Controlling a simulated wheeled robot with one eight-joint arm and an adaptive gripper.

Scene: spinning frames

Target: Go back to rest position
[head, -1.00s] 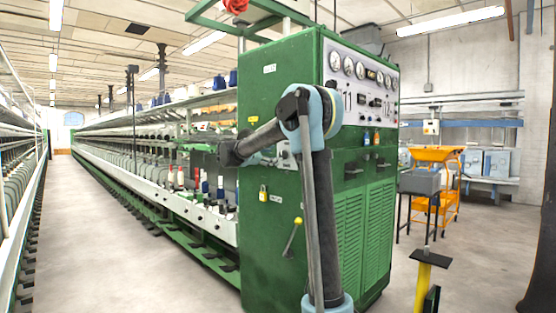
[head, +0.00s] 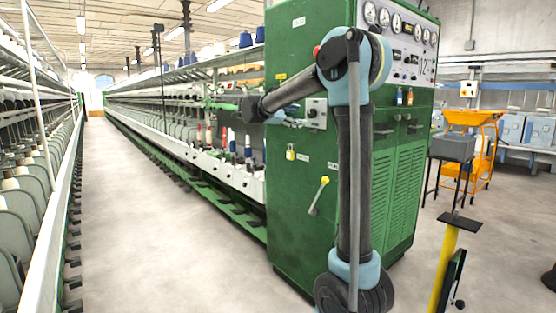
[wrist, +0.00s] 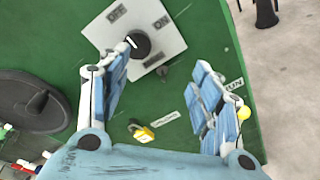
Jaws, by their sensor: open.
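My gripper (wrist: 167,58) is open in the wrist view, its two blue-padded fingers spread apart with nothing between them. It faces the green machine cabinet (wrist: 165,95). A black rotary knob on a light switch plate (wrist: 165,22), with the lettering OFF, lies beyond the left fingertip. That fingertip overlaps the knob in the picture; I cannot tell whether they touch. In the head view, my arm is raised and bent before the green cabinet (head: 293,220). My gripper (head: 291,122) is small and partly hidden behind my dark wrist link, left of the switch plate (head: 316,113).
A yellow padlock (head: 290,152) and a yellow-knobbed lever (head: 319,195) are on the cabinet side. The spinning frame with bobbins (head: 215,165) runs back on the left. A yellow post (head: 443,265) and an orange cart (head: 480,145) stand right. The aisle floor (head: 140,190) is clear.

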